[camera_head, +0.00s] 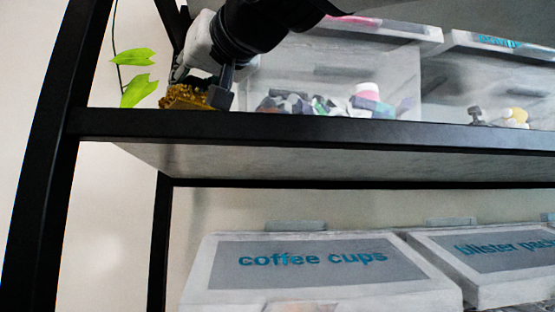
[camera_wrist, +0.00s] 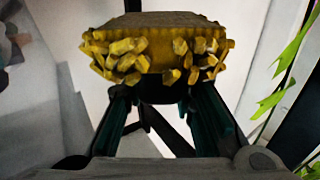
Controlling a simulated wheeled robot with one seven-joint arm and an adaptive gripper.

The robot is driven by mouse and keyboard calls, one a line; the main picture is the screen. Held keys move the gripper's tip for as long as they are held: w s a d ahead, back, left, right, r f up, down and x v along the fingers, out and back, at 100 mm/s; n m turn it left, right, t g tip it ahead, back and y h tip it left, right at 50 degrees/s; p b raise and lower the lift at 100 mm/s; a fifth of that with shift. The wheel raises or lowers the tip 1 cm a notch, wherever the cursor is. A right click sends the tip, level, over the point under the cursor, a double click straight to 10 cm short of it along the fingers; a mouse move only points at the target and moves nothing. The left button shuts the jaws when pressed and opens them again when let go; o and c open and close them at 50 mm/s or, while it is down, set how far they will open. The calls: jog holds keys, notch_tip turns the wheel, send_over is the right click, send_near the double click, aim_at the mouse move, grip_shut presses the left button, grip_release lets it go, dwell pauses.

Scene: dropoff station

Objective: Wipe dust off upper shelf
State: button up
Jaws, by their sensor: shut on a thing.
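My gripper (camera_head: 222,86) is at the left end of the upper shelf (camera_head: 300,128), just above its board. It is shut on a yellow-brown duster (camera_head: 188,97) with a knobbly, tufted edge. In the head view the duster is low by the shelf surface, partly hidden by the shelf's front edge; whether it touches the board cannot be told. In the wrist view the duster (camera_wrist: 155,55) fills the upper middle, between the fingertips (camera_wrist: 160,92). The shelf's top surface is mostly hidden by its front edge, and no dust can be made out.
A clear bin (camera_head: 345,75) with mixed small items stands on the upper shelf right beside my gripper. Another clear bin (camera_head: 490,85) is farther right. A black upright (camera_head: 50,170) and a green-leaved plant (camera_head: 138,90) are at left. A "coffee cups" box (camera_head: 310,285) is below.

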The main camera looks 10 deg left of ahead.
jog(key=shift+w+a+f, duration=0.15)
jog(key=shift+w+f, duration=0.15)
jog(key=shift+w, duration=0.3)
jog(key=shift+w+a+f, duration=0.1)
jog(key=shift+w+f, duration=0.15)
jog(key=shift+w, duration=0.3)
jog(key=shift+s, duration=0.7)
jog(key=shift+r, duration=0.1)
jog(key=r+p, duration=0.2)
jog(key=r, duration=0.1)
jog(key=shift+s+d, duration=0.15)
jog(key=shift+s, duration=0.05)
jog(key=shift+r+p, duration=0.7)
jog(key=shift+r, duration=0.15)
jog(key=shift+w+f, duration=0.1)
jog(key=shift+d, duration=0.15)
